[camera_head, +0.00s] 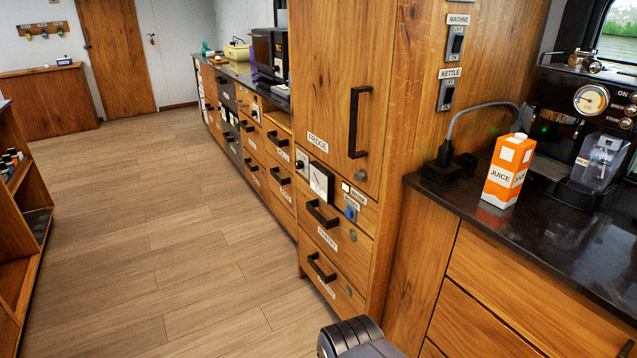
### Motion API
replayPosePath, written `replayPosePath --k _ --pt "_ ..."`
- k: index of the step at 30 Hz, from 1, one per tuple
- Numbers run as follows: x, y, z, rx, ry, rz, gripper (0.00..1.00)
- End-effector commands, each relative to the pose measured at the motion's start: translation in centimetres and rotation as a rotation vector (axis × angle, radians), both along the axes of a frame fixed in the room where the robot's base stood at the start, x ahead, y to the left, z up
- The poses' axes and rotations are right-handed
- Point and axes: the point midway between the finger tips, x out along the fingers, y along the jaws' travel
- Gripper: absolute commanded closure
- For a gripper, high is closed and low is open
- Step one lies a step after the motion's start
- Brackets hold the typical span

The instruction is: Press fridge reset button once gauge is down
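The fridge is a tall wooden cabinet, its door (335,75) labelled FRIDGE and shut, with a dark vertical handle. Below the door, a strip carries a square gauge (321,184) with a white face and dark frame. Its needle is too small to read surely. Right of the gauge are a small pale lit square (345,187) and a round blue button (350,213), with small labels between them that I cannot read surely. A dark grey ribbed part of my arm shows at the bottom edge. My gripper's fingers are not in view, and nothing touches the button.
A dark counter (560,255) at right holds an orange juice carton (508,170) and a coffee machine (590,115). Drawers with protruding handles (322,214) sit below the gauge strip. Open wooden floor (160,240) lies left; a shelf unit (30,215) stands at far left.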

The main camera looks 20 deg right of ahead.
Motion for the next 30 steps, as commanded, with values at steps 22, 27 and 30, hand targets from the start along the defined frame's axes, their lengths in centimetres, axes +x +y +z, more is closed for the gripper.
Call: replayPosePath --k 22,27,30 --pt "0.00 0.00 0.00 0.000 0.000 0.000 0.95" --pt "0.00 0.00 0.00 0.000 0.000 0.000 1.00" --pt "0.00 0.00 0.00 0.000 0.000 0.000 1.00"
